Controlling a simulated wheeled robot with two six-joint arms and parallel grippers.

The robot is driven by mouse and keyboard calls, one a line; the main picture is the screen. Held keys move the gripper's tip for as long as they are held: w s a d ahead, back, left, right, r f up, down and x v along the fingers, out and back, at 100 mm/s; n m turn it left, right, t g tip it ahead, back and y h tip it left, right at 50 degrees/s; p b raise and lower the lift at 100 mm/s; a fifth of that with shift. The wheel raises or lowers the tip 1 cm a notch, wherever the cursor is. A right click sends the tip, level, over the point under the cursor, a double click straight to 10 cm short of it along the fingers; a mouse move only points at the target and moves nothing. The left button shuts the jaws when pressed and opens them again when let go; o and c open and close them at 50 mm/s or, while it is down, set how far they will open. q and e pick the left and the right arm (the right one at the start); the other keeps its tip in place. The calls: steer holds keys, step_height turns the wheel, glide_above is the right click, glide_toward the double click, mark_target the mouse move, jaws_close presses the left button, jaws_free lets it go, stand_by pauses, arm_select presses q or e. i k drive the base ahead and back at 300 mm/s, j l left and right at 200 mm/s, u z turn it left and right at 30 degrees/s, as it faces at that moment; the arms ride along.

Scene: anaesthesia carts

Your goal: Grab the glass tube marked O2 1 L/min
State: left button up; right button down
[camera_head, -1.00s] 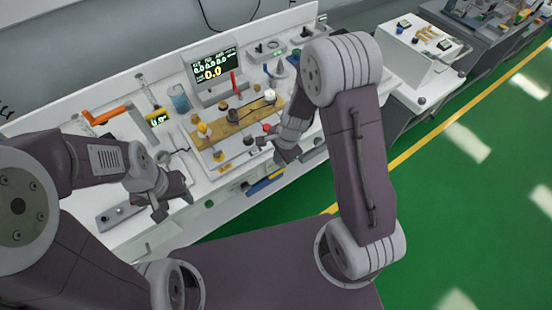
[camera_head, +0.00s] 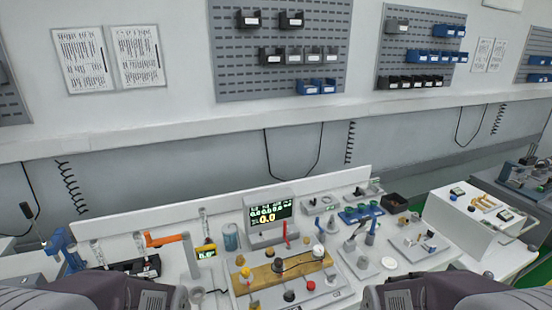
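Several slim upright clear tubes stand at the left part of the white bench in the head view. One tube (camera_head: 204,222) stands behind the small yellow display, one (camera_head: 139,243) is beside the orange-handled tool, and one (camera_head: 97,252) is further left. Any marking on them is too small to read, so I cannot tell which is marked O2 1 L/min. Only dark links of my two arms show at the bottom left and bottom right edges. Both grippers are out of the picture, below its lower edge.
A monitor (camera_head: 269,214) stands mid-bench behind a wooden block (camera_head: 285,270) with knobs. An orange-handled tool (camera_head: 165,240), a blue-grey cylinder (camera_head: 230,237) and a blue clamp (camera_head: 62,246) are nearby. A blue tray (camera_head: 360,214) and a sloped white console (camera_head: 480,208) stand right.

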mark_target(202, 212)
steer(key=j+u, duration=0.2)
steer(key=u, duration=0.2)
steer(key=i+j+u, duration=0.15)
steer(key=u, duration=0.25)
steer(key=i+j+u, duration=0.1)
steer(key=u, duration=0.3)
steer(key=i+j+u, duration=0.15)
steer(key=u, duration=0.3)
steer(key=i+j, duration=0.05)
steer(key=j, duration=0.05)
